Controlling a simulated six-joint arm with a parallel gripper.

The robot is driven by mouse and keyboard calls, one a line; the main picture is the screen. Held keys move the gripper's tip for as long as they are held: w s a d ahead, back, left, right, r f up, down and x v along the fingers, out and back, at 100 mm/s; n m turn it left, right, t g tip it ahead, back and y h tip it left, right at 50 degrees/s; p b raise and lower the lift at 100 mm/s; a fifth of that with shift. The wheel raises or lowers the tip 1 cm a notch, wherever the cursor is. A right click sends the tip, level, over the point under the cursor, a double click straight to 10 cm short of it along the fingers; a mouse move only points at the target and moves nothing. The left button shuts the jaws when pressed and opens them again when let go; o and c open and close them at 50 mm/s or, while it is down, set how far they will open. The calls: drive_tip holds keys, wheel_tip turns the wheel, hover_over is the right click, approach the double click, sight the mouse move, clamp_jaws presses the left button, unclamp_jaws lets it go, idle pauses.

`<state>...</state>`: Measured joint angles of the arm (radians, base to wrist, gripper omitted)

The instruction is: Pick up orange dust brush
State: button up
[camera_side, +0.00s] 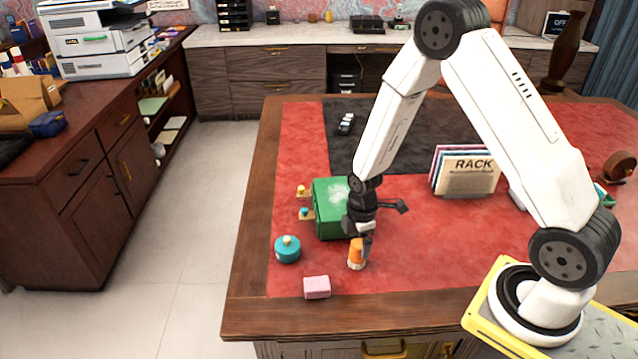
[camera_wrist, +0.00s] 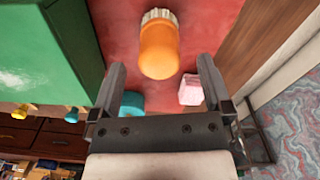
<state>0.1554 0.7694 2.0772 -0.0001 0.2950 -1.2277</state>
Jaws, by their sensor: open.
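The orange dust brush (camera_side: 356,252) stands on the red leather of the desk, with its pale bristle end down. My gripper (camera_side: 364,232) is just above it and points down. In the wrist view the brush (camera_wrist: 159,48) appears beyond and between the two spread fingers of my gripper (camera_wrist: 161,76). The fingers are open and nothing is held between them. I cannot tell how much height separates the fingertips from the brush top.
A green box (camera_side: 331,222) stands close behind and left of the brush. A teal round container (camera_side: 287,251) and a pink block (camera_side: 317,288) lie left and in front. A rack (camera_side: 465,174) stands behind right. The red leather right of the brush is clear.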

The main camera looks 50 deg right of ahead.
sight(358, 243)
drive_tip(key=shift+f, duration=2.2)
drive_tip(key=shift+c, duration=0.2)
drive_tip(key=c, duration=1.3)
drive_tip(key=shift+r, duration=0.15)
drive_tip(key=shift+r, duration=4.85)
